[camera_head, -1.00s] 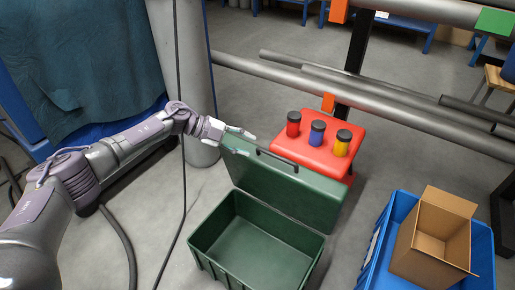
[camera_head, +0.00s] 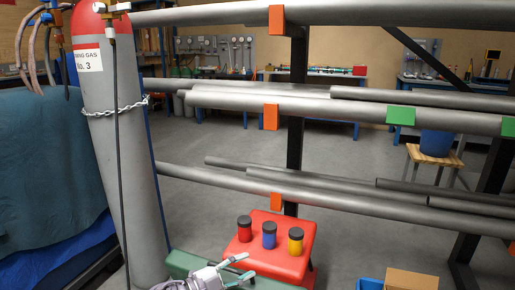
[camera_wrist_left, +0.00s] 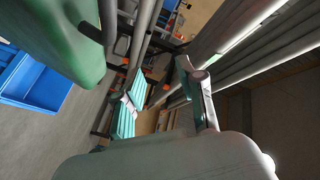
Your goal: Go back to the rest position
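My left gripper (camera_head: 248,266) shows at the bottom of the head view, with its two fingers apart and nothing between them. It is in front of and below the red stool (camera_head: 290,262), over the green box's lid (camera_head: 184,262). In the left wrist view the gripper (camera_wrist_left: 165,95) also looks empty, and a green surface, likely the lid, fills the upper left. Most of the left arm is below the head view's edge. My right gripper is in neither view.
Red (camera_head: 244,231), blue (camera_head: 269,237) and yellow (camera_head: 296,242) black-capped jars stand on the stool. A gas cylinder (camera_head: 125,160) is at left, with a pipe rack (camera_head: 340,108) behind. A cardboard box (camera_head: 410,280) and blue crate (camera_head: 368,284) are lower right.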

